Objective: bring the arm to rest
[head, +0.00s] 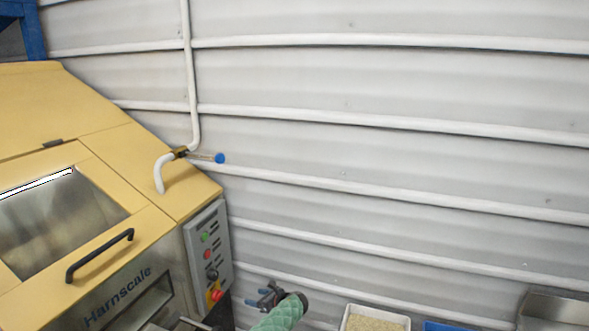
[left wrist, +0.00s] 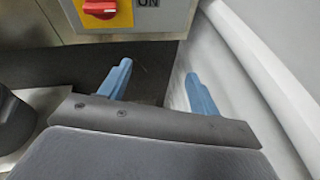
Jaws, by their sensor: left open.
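My left gripper (head: 266,294) is at the bottom middle of the head view, at the end of my green-sleeved arm. It is to the right of the yellow hopper machine (head: 150,225), apart from its control panel (head: 208,250). In the left wrist view my left gripper (left wrist: 158,85) has its two blue fingers wide apart with nothing between them. A red rotary switch on a yellow plate (left wrist: 100,10) is above and beyond the left finger. My right gripper is not in view.
The ribbed grey wall (head: 400,160) stands behind, with a white pipe (head: 191,80) and a blue-handled valve (head: 219,158). A white tray of grain-like material (head: 350,322) and a blue container (head: 440,327) are at bottom right. A grey box (head: 550,308) is in the corner.

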